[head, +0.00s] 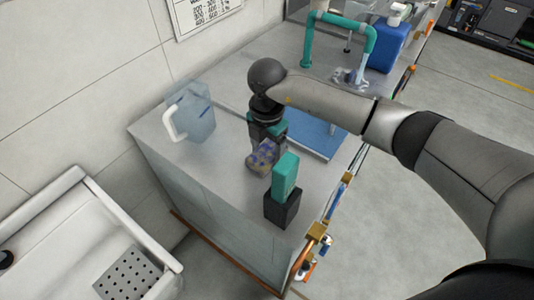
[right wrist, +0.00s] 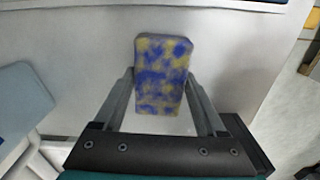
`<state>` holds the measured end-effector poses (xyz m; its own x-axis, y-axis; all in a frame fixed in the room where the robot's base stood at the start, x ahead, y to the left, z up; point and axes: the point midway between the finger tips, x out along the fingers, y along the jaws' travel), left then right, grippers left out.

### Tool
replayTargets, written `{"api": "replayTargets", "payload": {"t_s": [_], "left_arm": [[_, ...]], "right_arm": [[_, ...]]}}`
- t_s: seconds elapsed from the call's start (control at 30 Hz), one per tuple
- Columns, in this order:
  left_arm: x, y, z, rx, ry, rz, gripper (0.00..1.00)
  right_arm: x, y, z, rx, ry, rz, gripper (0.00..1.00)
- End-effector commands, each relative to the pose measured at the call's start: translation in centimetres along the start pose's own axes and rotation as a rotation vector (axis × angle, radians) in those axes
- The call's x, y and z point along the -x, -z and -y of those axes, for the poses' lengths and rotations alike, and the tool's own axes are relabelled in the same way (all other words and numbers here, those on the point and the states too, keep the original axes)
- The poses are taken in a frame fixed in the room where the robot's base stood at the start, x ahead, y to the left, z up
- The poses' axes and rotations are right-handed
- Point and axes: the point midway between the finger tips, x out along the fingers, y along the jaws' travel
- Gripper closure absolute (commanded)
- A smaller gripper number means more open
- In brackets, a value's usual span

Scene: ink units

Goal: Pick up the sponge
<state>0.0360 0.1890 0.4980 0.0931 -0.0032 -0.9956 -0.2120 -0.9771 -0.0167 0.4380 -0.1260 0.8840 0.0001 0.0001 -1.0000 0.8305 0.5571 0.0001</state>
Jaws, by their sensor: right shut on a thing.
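The sponge (head: 263,156) is a block mottled blue and yellow, over the grey counter near its middle in the head view. In the right wrist view the sponge (right wrist: 161,75) sits between the two fingers. My right gripper (head: 265,146) comes down from above, shut on the sponge; its fingers (right wrist: 160,90) lie along both sides of it. I cannot tell whether the sponge still touches the counter. My left gripper is in neither view.
A teal block (head: 286,170) stands on a black box (head: 282,208) close in front of the sponge. A clear jug (head: 197,117) stands left. A blue mat (head: 318,139) lies right, partly behind my arm. A white sink (head: 77,215) is lower left. The wall is behind.

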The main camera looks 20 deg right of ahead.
Motion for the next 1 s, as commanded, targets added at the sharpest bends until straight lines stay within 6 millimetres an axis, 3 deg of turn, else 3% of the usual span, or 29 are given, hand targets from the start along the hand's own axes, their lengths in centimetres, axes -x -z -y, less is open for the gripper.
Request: {"api": "replayTargets", "payload": {"t_s": [0.17,0.37,0.8,1.0], "left_arm": [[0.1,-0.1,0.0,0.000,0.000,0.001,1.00],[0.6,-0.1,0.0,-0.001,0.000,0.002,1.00],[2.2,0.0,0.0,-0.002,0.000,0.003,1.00],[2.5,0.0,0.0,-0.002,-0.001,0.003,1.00]], "right_arm": [[0.6,0.0,-0.1,0.000,-0.002,0.001,0.79],[3.1,-0.1,-0.1,0.001,-0.003,0.002,0.79],[15.1,0.0,-0.1,0.002,-0.004,0.003,0.79],[18.6,0.0,-0.1,0.000,-0.002,0.002,0.79]]}}
